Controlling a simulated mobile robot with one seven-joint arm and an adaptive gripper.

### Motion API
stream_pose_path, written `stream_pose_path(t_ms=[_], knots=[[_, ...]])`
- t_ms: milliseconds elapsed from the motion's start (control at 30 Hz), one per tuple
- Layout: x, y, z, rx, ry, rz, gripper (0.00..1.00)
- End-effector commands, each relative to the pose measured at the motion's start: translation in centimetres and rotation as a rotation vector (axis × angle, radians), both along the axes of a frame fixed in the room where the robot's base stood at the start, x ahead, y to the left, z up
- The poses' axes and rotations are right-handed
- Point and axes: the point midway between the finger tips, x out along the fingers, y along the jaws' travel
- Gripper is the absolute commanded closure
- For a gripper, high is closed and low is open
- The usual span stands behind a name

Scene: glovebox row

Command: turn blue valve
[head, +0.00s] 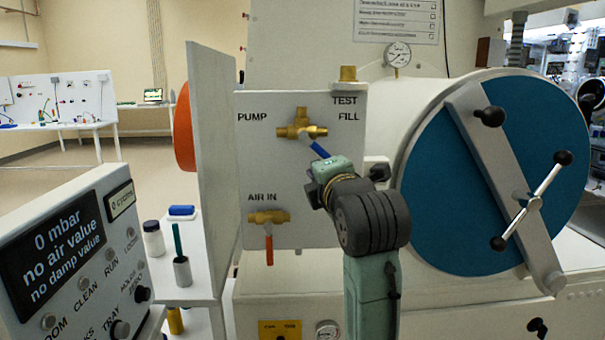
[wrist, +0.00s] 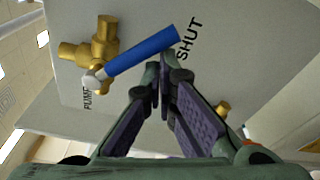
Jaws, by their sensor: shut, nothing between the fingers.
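The blue valve is a brass body (head: 301,126) with a blue lever handle (head: 320,149), on the grey panel between the labels PUMP and FILL. In the head view the handle slants down to the right from the brass body. In the wrist view the blue handle (wrist: 145,53) runs from the brass body (wrist: 92,45) toward the word SHUT. My gripper (wrist: 159,65) is shut and empty, its fingertips just beside the free end of the handle. Whether they touch it I cannot tell. In the head view my wrist hides the fingertips.
A red-handled brass valve (head: 268,219) labelled AIR IN sits lower on the panel. A round blue door (head: 470,180) with a crossbar and knobs stands to the right. A control box (head: 75,250) is at the front left. A gauge (head: 397,55) sits above.

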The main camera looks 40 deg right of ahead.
Motion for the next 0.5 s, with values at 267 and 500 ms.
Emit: stream_pose_path(t_ms=[267, 500], knots=[[-1.1, -1.2, 1.1, -0.215, 0.144, -0.003, 1.00], [-1.5, -1.8, 2.0, -0.447, 0.301, -0.003, 1.00]])
